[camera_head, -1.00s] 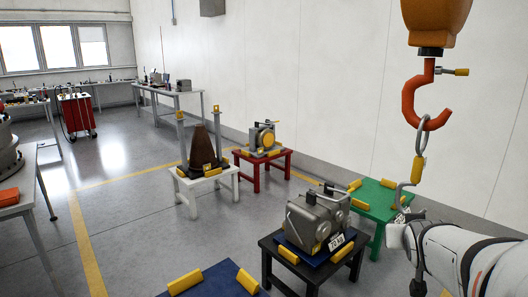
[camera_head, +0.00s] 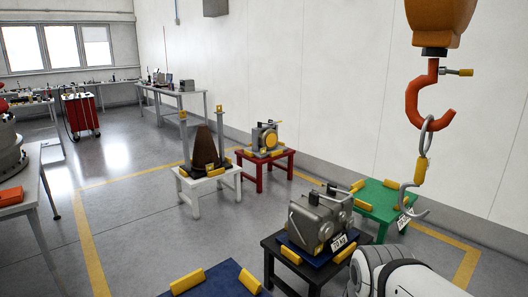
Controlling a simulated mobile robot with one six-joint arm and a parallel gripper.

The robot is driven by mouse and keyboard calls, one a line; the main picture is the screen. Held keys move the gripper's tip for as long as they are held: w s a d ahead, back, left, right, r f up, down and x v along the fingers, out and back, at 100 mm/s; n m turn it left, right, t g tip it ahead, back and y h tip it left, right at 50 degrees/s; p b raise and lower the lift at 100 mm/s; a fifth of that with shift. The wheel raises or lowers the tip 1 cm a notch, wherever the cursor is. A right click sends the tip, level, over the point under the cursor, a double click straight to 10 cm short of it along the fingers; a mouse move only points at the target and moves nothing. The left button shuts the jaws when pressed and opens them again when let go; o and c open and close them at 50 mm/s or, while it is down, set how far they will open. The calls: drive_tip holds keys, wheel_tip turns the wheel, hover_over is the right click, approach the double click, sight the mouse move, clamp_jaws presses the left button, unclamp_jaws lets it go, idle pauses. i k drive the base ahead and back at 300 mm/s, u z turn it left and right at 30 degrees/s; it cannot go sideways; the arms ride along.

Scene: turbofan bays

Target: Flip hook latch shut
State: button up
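A red crane hook (camera_head: 412,98) hangs below an orange hoist block (camera_head: 440,22) at the upper right. Its latch, a grey bar with a yellow tip (camera_head: 466,72), sticks out to the right of the shank, clear of the hook's mouth. A grey ring (camera_head: 426,137) hangs in the hook's bowl. Below it hang a yellow grip (camera_head: 420,171) and a smaller grey hook (camera_head: 410,212). My white arm shows at the bottom right, below the hook. My gripper is not visible, so its opening does not show.
A black table (camera_head: 271,245) with a grey gearbox (camera_head: 318,222) stands below and left of the hook. A green table (camera_head: 376,203) is behind the small hook. Red (camera_head: 284,158) and white (camera_head: 207,182) tables stand farther back. The wall behind the hook is bare.

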sight(443, 70)
drive_tip(key=z, duration=0.05)
drive_tip(key=k, duration=0.65)
drive_tip(key=z, duration=0.4)
drive_tip(key=i, duration=1.45)
drive_tip(key=z, duration=0.6)
